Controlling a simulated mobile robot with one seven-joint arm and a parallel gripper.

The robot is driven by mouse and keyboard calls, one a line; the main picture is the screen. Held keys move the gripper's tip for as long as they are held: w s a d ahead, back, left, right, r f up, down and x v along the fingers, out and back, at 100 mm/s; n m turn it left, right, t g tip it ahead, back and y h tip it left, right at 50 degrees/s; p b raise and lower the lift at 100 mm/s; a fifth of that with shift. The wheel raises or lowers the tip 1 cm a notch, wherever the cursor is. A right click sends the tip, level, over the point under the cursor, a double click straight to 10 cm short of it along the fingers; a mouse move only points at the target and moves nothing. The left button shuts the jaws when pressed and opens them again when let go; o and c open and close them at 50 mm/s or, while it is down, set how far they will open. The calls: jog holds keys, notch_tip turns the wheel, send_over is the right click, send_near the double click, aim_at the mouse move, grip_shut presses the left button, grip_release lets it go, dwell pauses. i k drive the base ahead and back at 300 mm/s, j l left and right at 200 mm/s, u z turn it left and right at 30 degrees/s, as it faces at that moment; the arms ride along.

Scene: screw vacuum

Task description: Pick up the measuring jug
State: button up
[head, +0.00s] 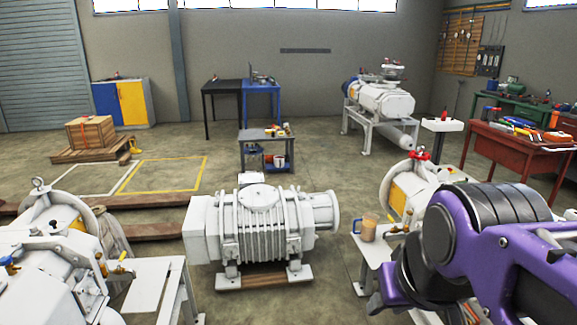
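The measuring jug (366,228) is a small clear vessel with amber-brown content and a blue handle on its left side. It stands upright on the left part of a small white table (371,249), right of centre in the head view. My purple and dark grey arm (485,240) fills the lower right, to the right of the jug and nearer the camera. It covers part of the table. No gripper fingers can be made out, and nothing is seen touching the jug.
Small brass-coloured fittings (396,229) lie right of the jug. A cream pump with a red valve (417,178) stands behind. A large white blower (258,225) sits on the floor to the left. A red workbench (505,148) is at right. Open floor lies between blower and table.

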aim_at(364, 227)
jog(key=i+j+z, duration=0.15)
jog(key=i, duration=0.35)
jog(key=i+j+z, duration=0.2)
jog(key=i, duration=0.3)
jog(key=i+j+z, duration=0.25)
jog(key=i+z, duration=0.2)
jog(key=i+j+z, duration=0.3)
jog(key=z, duration=0.15)
jog(key=i+j+z, duration=0.25)
jog(key=j+z, duration=0.2)
jog(key=j, duration=0.15)
